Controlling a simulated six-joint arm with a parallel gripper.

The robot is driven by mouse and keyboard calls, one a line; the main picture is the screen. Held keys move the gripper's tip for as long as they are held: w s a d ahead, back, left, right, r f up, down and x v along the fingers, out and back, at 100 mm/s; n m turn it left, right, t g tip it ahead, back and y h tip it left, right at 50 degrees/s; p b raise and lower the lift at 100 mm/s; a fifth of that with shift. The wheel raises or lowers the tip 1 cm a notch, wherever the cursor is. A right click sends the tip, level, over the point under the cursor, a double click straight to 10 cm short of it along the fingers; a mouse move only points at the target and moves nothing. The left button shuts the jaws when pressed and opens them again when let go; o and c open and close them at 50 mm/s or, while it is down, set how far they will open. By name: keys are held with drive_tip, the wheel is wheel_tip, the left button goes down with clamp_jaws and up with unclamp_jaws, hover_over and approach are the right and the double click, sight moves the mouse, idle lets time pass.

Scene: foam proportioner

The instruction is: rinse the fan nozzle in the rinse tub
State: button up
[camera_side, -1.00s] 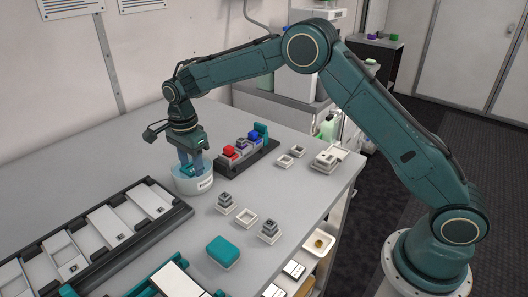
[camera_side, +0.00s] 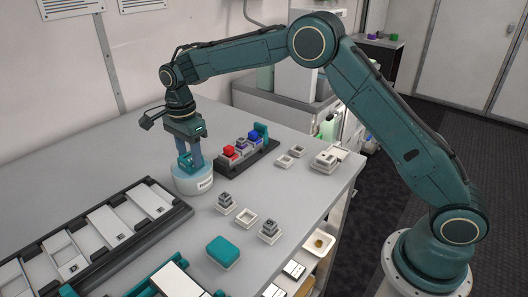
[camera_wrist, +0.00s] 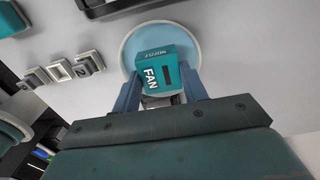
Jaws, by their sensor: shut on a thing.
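The teal fan nozzle (camera_side: 184,164), labelled FAN, is held between the fingers of my gripper (camera_side: 190,160). In the wrist view the nozzle (camera_wrist: 158,70) sits between the two blue-grey fingers (camera_wrist: 160,88), over the round, pale blue inside of the rinse tub (camera_wrist: 128,48). The white rinse tub (camera_side: 194,184) stands on the grey table with a label on its front. The nozzle is at about the tub's rim height in the side view; I cannot tell whether its lower end is below the rim.
A dark rack (camera_side: 262,158) with red, purple and blue pieces stands right of the tub. A dark tray with white plates (camera_side: 110,230) lies to the left. Small grey holders (camera_side: 246,217) and a teal block (camera_side: 223,250) are in front. Bare table lies behind the tub.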

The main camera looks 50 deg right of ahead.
drive_tip(key=shift+r, duration=2.9)
drive_tip(key=shift+r, duration=0.1)
